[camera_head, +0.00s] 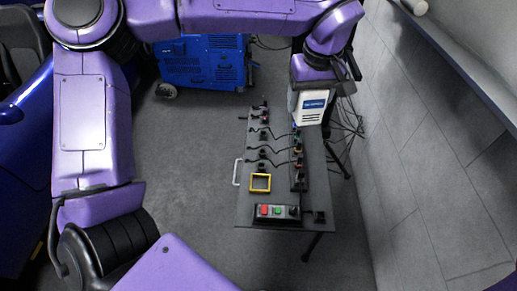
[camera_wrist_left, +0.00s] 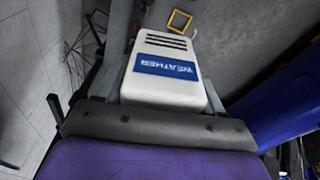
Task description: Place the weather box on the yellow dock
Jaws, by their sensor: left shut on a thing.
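The weather box (camera_head: 311,108) is a white box with a blue label, near the far right edge of the table in the head view. My left gripper (camera_head: 309,88) is shut on it from above. In the left wrist view the weather box (camera_wrist_left: 166,92) shows its "WEATHER" label and dark slots, held against the dark gripper pads; the fingertips are hidden. The yellow dock (camera_head: 260,191) is an empty square frame on the table's nearer left part, apart from the box. The dock also shows beyond the box in the left wrist view (camera_wrist_left: 171,17). My right gripper is out of view.
The narrow dark table (camera_head: 247,217) carries several small connectors with black cables, and a control box (camera_head: 278,213) with red and green buttons at its near end. A blue machine (camera_head: 205,64) stands behind. A grey wall (camera_head: 425,150) lies to the right.

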